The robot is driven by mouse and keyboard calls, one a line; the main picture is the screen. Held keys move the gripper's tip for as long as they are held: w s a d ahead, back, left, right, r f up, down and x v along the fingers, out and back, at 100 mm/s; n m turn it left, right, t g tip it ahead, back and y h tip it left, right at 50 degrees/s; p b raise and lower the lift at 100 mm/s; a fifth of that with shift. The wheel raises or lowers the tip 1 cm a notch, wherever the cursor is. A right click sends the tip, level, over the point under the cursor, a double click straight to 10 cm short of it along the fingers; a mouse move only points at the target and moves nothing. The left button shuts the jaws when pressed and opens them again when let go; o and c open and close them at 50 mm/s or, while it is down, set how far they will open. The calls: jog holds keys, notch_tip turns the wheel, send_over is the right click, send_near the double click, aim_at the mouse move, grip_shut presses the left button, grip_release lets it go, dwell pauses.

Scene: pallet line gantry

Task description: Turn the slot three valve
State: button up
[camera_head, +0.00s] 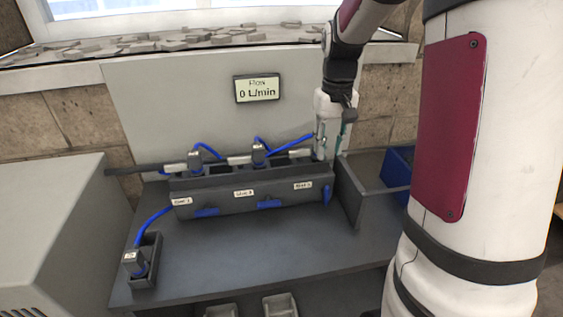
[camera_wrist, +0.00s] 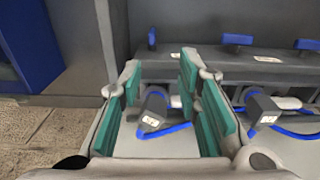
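The slot three valve is a blue handle (camera_head: 326,195) at the right end of the dark manifold's front (camera_head: 250,203). It stands upright, while the other two blue handles lie flat. It shows as a small upright blue handle (camera_wrist: 152,38) in the wrist view. My gripper (camera_head: 328,150) is above and behind the manifold's right end, pointing down, apart from the handle. In the wrist view my gripper (camera_wrist: 165,88) is open. A grey connector with a blue cable (camera_wrist: 153,108) shows between its teal pads, not visibly gripped.
A display (camera_head: 257,89) reads 0 L/min. Other connectors with blue cables (camera_head: 259,155) sit along the manifold. A small holder (camera_head: 147,276) with a connector stands front left. A grey divider (camera_head: 350,195) and blue bin (camera_head: 397,172) are at the right.

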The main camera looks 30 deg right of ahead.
aim_at(328, 187)
jog(key=f, duration=0.5)
jog(key=d+f, duration=0.1)
jog(key=f, duration=1)
jog(key=shift+w+d+b, duration=0.15)
jog(key=shift+d+b, duration=0.15)
grip_shut()
